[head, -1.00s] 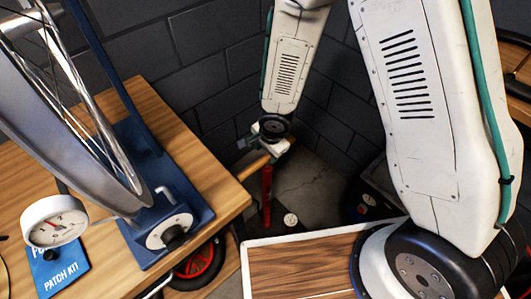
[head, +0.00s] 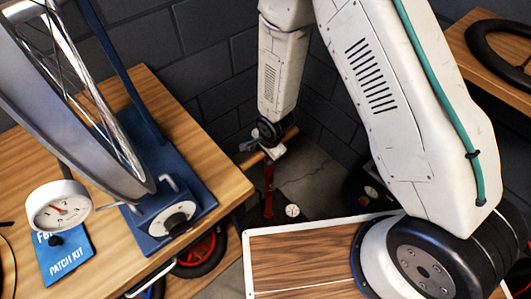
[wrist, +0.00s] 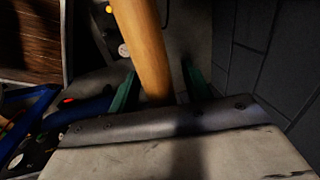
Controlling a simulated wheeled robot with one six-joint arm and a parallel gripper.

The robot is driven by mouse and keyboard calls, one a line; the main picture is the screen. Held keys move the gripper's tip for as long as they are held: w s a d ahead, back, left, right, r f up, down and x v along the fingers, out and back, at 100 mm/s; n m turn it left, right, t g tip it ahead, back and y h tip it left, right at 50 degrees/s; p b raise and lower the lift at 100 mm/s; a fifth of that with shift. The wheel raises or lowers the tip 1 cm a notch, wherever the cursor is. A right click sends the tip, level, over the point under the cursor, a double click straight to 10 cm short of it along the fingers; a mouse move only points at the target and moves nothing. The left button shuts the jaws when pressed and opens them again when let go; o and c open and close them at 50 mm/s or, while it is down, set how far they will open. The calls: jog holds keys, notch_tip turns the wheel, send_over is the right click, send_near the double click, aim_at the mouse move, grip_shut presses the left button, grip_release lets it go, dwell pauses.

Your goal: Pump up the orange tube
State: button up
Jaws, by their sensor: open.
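A red floor pump (head: 269,180) with a wooden crossbar handle (head: 284,139) stands on the floor beyond the bench corner. My gripper (head: 264,152) is at the handle, small and partly hidden in the head view. In the wrist view the wooden handle (wrist: 143,45) runs between the two green fingers of my gripper (wrist: 160,88), nearer the left finger. The fingers are apart; I cannot tell if either touches the handle. A white round gauge (head: 58,205) with a red needle is at the left. I see no orange tube.
A wooden bench (head: 215,165) at left carries a blue stand (head: 165,205), a wheel (head: 75,130) and a blue patch kit (head: 65,260). A dark tyre (head: 480,45) lies on a bench at upper right. Dark brick walls (head: 215,40) close in the pump's corner.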

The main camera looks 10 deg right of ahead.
grip_shut()
jog(key=shift+f, duration=0.1)
dwell(1.0)
